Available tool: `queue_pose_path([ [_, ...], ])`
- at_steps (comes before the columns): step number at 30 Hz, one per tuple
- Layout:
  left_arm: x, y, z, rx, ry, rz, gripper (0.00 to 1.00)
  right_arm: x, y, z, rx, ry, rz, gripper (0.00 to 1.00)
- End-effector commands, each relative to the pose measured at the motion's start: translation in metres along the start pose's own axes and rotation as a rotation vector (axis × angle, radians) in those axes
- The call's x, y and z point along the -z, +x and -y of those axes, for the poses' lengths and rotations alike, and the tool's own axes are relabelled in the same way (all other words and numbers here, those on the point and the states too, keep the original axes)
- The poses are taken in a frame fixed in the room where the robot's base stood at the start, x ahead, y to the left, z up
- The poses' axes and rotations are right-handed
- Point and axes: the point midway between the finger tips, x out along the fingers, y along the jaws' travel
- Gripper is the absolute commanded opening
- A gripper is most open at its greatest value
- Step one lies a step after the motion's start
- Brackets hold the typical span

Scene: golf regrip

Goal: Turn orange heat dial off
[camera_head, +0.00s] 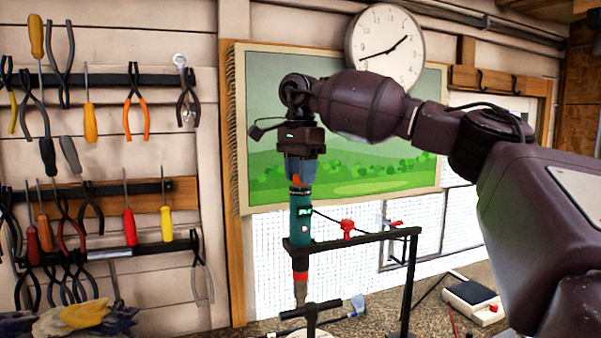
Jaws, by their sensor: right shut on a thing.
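My right arm comes in from the right, and its gripper (300,168) points down, shut on the top of a teal heat tool (301,218). The tool hangs upright with a red collar (300,276) and a tan nozzle at its lower end. An orange band (300,190) shows just below the fingers; I cannot tell for sure whether this is the heat dial or how it is set. The fingers hide the top of the tool. My left gripper is out of view.
A black stand (372,240) with red clamps (347,228) is close beside the tool. A black T-shaped handle (312,309) is below the nozzle. A white box (470,294) sits right on the bench. Gloves (72,319) lie left. Tools hang on the left wall.

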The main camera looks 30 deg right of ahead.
Motion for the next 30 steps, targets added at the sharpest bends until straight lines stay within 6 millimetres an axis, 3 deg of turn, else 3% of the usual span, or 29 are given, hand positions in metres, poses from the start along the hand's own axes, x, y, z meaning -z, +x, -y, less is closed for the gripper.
queue_pose_path([
  [11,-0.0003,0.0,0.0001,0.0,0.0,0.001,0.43,0.0001,0.0004,0.0001,0.0,0.214,0.001,0.1],
  [30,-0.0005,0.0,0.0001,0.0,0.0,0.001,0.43,-0.0001,0.0,0.0002,0.0,0.819,0.001,0.1],
])
